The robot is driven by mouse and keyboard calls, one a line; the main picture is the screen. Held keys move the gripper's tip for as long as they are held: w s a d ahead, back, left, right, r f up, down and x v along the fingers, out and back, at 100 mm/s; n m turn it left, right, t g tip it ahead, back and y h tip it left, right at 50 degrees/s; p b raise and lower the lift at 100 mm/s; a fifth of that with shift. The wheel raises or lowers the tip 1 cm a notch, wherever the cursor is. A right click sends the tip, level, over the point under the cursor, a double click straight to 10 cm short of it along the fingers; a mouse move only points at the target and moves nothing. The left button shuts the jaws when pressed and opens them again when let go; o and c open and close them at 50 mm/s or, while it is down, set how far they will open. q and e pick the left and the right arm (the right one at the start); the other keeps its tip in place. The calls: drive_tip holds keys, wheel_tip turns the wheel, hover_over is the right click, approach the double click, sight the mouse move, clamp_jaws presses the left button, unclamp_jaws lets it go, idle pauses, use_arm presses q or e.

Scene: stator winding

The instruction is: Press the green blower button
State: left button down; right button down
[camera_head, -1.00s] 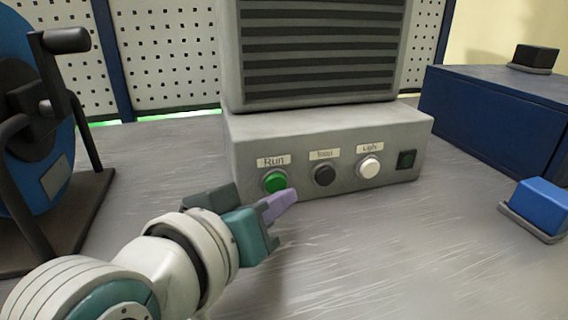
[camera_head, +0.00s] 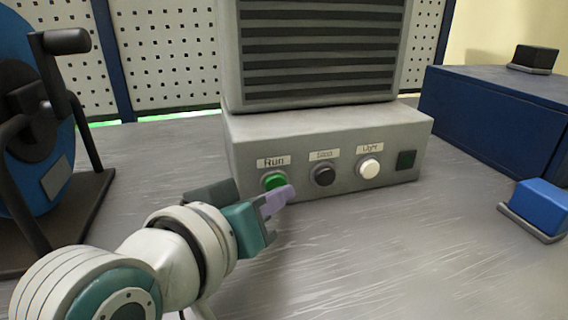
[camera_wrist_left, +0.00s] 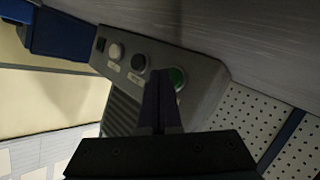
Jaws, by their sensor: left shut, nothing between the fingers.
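The green button (camera_head: 275,181) sits under the "Run" label at the left of the grey blower box's front panel (camera_head: 340,191). My left gripper (camera_head: 283,196) is shut and empty, its fingertips just in front of and slightly below the green button, covering its lower right edge. In the left wrist view the shut fingers (camera_wrist_left: 160,85) point toward the panel, beside the green button (camera_wrist_left: 177,78). I cannot tell whether the tips touch the button. My right gripper is not in view.
A black button (camera_head: 323,174) and a white button (camera_head: 369,168) sit right of the green one, then a dark square (camera_head: 406,159). A blue reel (camera_head: 30,130) stands at left. A blue block (camera_head: 541,201) and blue cabinet (camera_head: 500,118) are at right. The front tabletop is clear.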

use_arm(q)
drive_tip(key=shift+w+a, duration=0.15)
drive_tip(key=shift+w, duration=0.2)
idle(0.6)
drive_tip(key=shift+s, duration=0.1)
drive_tip(key=shift+s+r+p, duration=0.1)
drive_tip(key=shift+s+p, duration=0.2)
drive_tip(key=shift+p, duration=0.15)
drive_tip(key=shift+s+d, duration=0.25)
drive_tip(key=shift+s, duration=0.1)
drive_tip(key=shift+s+d+p, duration=0.2)
drive_tip(key=shift+s+p, duration=0.3)
drive_tip(key=shift+p, duration=0.15)
drive_tip(key=s+p, duration=0.1)
drive_tip(key=s+d, duration=0.1)
drive_tip(key=s, duration=0.1)
drive_tip(key=shift+p, duration=0.4)
drive_tip(key=shift+s+d, duration=0.1)
drive_tip(key=shift+s, duration=0.3)
